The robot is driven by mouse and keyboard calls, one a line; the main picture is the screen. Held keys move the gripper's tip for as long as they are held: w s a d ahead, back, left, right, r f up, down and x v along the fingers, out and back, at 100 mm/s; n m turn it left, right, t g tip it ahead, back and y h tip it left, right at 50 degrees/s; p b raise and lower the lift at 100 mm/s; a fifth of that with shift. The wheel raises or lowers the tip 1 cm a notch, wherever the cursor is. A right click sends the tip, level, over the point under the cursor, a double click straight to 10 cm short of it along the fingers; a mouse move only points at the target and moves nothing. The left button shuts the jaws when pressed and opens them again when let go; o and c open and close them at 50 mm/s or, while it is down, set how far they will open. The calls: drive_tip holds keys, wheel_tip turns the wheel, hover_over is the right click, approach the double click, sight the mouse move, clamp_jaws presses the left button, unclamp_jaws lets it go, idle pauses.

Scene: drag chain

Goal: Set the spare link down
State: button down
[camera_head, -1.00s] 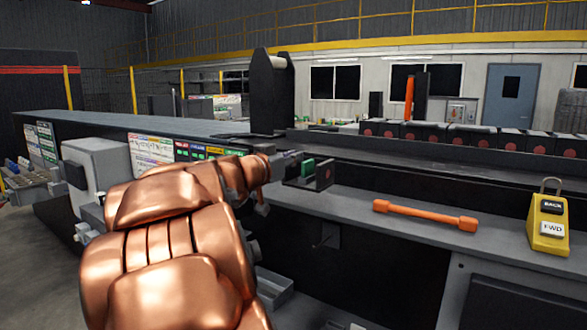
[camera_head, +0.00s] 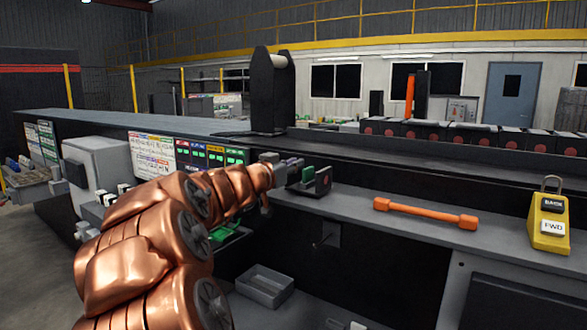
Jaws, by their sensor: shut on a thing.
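The spare link (camera_head: 324,181) is a small dark plate-like piece with a dull red mark, with a green part (camera_head: 307,174) beside it. It is at the left end of the grey ledge (camera_head: 362,223), in the middle of the view. My gripper (camera_head: 292,168) reaches it from the left and is shut on it; the fingers are small and partly hidden by my copper arm. I cannot tell whether the link touches the ledge. The drag chain (camera_head: 455,135), a row of black links with red dots, lies behind at the right.
An orange bar tool (camera_head: 425,214) lies on the ledge right of the link. A yellow BACK/FWD control box (camera_head: 549,222) stands farther right. A tall black bracket (camera_head: 268,95) rises behind my gripper. A grey bin (camera_head: 265,287) sits below. The ledge between link and orange tool is clear.

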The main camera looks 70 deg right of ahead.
drive_tip(key=shift+f, duration=0.2)
drive_tip(key=shift+f, duration=0.15)
drive_tip(key=c, duration=1.2)
unclamp_jaws()
drive_tip(key=shift+a+r, duration=0.15)
drive_tip(key=shift+r, duration=0.05)
drive_tip(key=shift+b+v, duration=0.3)
drive_tip(key=shift+v, duration=5.5)
drive_tip(key=shift+a, duration=0.1)
